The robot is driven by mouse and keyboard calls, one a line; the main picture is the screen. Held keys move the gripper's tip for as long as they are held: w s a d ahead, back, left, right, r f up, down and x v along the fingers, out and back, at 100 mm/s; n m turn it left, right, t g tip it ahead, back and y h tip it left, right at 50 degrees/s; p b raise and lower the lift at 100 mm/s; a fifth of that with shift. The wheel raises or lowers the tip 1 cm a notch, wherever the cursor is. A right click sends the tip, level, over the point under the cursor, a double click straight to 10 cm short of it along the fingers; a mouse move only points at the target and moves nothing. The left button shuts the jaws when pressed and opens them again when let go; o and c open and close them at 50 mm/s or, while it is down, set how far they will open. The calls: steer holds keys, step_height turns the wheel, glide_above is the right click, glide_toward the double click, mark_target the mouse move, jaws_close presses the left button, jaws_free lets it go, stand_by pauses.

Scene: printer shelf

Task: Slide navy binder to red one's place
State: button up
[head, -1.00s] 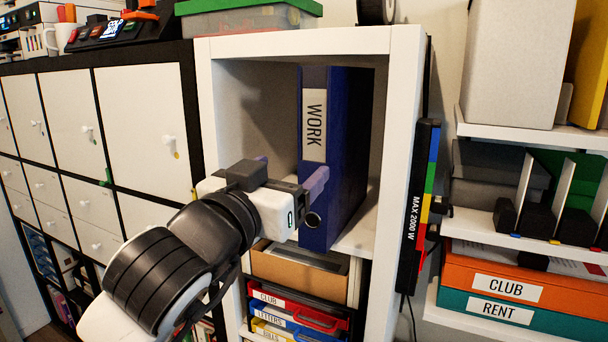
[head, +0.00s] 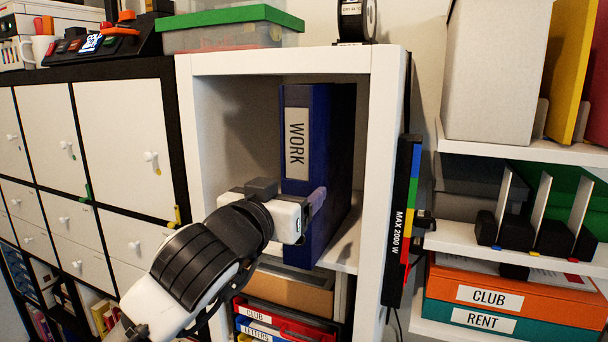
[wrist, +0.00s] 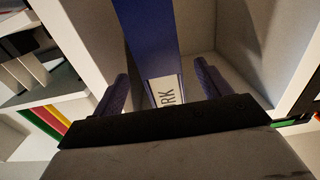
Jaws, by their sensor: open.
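The navy binder (head: 330,165), labelled WORK, stands upright in the white cubby, its spine toward me; it also shows in the wrist view (wrist: 147,35). My gripper (head: 302,198) is at the lower half of its spine. In the wrist view my gripper (wrist: 162,78) is open, one finger to each side of the spine. I cannot tell whether the fingers touch the binder. A red upright item (head: 598,112), perhaps the red binder, is partly cut off at the right edge of the head view, on the upper right shelf.
The white cubby (head: 383,140) has free room left of the binder. A power strip (head: 402,220) hangs on its right side. A yellow upright item (head: 567,70) and a pale box file (head: 497,75) stand on the right shelf. Trays sit below the cubby.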

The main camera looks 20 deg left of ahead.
mark_target(324, 163)
steer(key=w+p, duration=0.2)
steer(key=w, duration=0.6)
steer(key=shift+w+d, duration=0.1)
steer(key=shift+d, duration=0.05)
steer(key=shift+c, duration=0.5)
